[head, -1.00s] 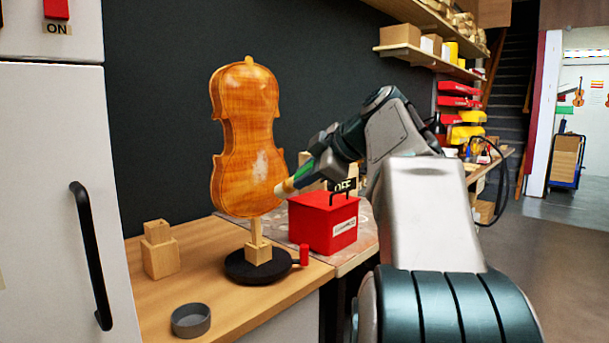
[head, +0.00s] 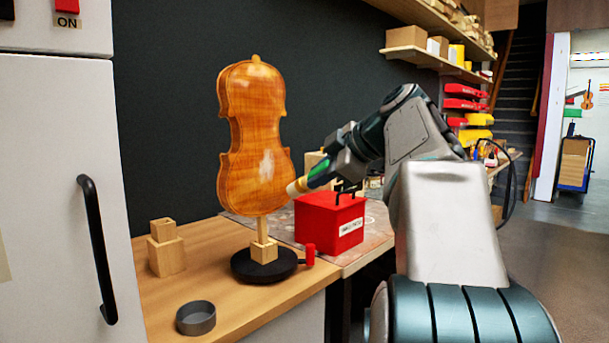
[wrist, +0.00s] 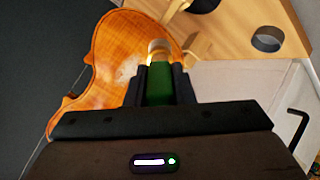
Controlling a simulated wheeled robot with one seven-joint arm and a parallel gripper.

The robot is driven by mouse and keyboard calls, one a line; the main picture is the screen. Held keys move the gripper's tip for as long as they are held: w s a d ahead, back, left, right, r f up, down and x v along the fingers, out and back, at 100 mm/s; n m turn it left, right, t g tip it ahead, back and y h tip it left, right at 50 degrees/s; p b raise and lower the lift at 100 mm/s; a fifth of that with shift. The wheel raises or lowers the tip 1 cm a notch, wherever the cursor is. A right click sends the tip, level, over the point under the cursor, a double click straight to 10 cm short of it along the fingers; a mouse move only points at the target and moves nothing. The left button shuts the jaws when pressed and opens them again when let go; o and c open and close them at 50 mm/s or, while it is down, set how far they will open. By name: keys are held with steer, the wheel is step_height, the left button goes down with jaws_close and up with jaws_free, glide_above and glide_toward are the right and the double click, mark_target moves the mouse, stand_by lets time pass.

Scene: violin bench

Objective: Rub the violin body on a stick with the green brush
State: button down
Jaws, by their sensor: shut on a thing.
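The violin body (head: 252,150) is orange-brown varnished wood, upright on a wooden stick (head: 263,230) in a round black stand (head: 250,268). A pale, whitish patch (head: 267,166) shows on its lower half. My gripper (head: 328,166) is shut on the green brush (head: 318,174), whose pale tip points left at the body's lower right edge. I cannot tell whether the tip touches the wood. In the wrist view, the brush (wrist: 159,88) sits between my fingers (wrist: 160,82), its tip overlapping the edge of the violin body (wrist: 115,62).
A red box (head: 328,222) stands just right of the violin, below my gripper. Wooden blocks (head: 165,255) and a grey round dish (head: 195,319) lie on the wooden bench (head: 225,310). A white cabinet (head: 50,200) closes off the left. Shelves (head: 430,58) hang behind.

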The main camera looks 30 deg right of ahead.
mark_target(302, 177)
steer(key=shift+t+y, duration=0.3)
steer(key=shift+t, duration=0.4)
steer(key=b+x, duration=0.2)
steer(key=x, duration=0.1)
steer(key=r+b+x, duration=0.1)
steer(key=x, duration=0.1)
steer(key=shift+w, duration=0.35)
steer(key=shift+w+a+b, duration=0.1)
steer(key=shift+w+b, duration=0.2)
steer(key=shift+w, duration=0.05)
steer(key=shift+w+a, duration=0.25)
steer(key=shift+w, duration=0.55)
